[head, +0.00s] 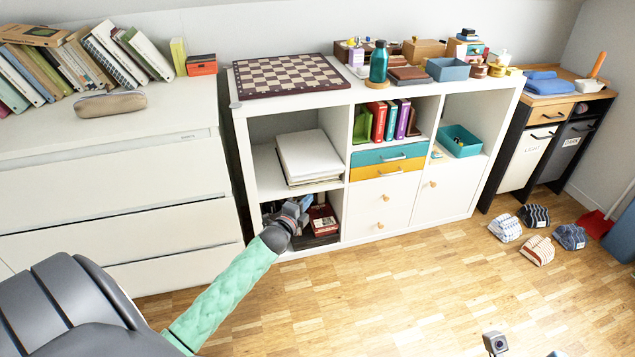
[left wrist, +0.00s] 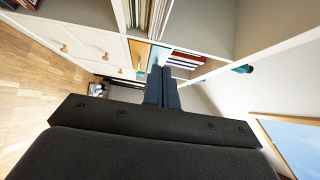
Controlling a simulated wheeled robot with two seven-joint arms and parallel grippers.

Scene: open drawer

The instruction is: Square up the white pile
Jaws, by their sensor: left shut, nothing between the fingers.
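The white pile (head: 310,153) lies flat in the upper left compartment of the white shelf unit (head: 338,150). Its lower layers stick out a little at the front, under the top one. My left gripper (head: 303,203) is shut and empty, low in front of the shelf unit, below the pile and apart from it. In the left wrist view its fingers (left wrist: 162,86) are together and point into the shelf scene. Layered pale edges (left wrist: 150,14) at the top of that view look like the pile seen sideways. A small grey piece at the bottom of the head view looks like my right gripper (head: 495,343); its jaws are unclear.
The compartment below the pile holds a dark crate with a red box (head: 323,221). Beside the pile are upright books (head: 390,120) above blue and yellow drawers (head: 388,160). A chessboard (head: 290,76) lies on top. The floor (head: 380,290) in front is clear.

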